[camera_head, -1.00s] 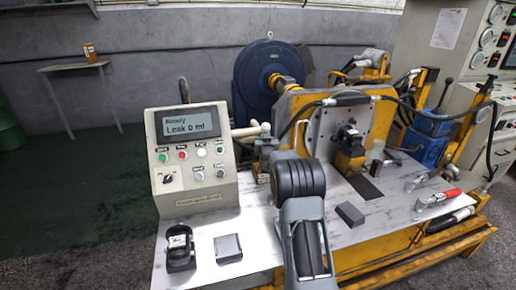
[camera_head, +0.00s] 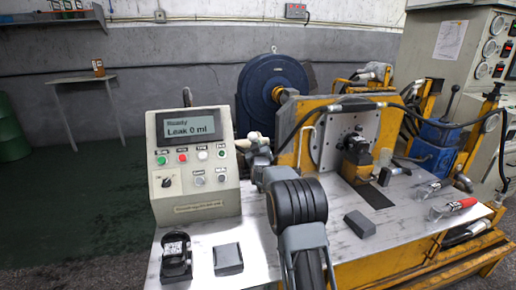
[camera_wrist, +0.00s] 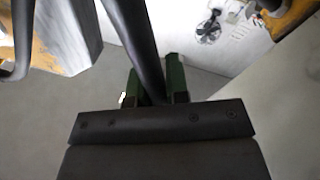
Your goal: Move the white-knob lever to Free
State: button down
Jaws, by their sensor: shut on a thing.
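In the wrist view my gripper (camera_wrist: 152,85) has its two green-padded fingers on either side of a dark rod (camera_wrist: 143,45), and it is shut on this rod. The rod runs from the top of the picture down between the fingers. I cannot make out a white knob on it or any Free marking. In the head view my arm reaches up from the bottom middle to beside the control box, and my gripper cannot be made out there. The control box (camera_head: 194,205) shows "Ready" and "Leak 0 ml" on its screen (camera_head: 187,124).
A dark block (camera_head: 360,224), a red-handled tool (camera_head: 462,204), a grey block (camera_head: 228,259) and a black device (camera_head: 176,262) lie on the bench. Hoses cross above.

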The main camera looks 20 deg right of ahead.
jog(key=shift+a, duration=0.1)
jog(key=c, duration=1.1)
grip_release()
jog(key=shift+w, duration=0.1)
jog(key=v, duration=1.4)
jog(key=shift+f, duration=0.1)
jog(key=shift+w, duration=0.1)
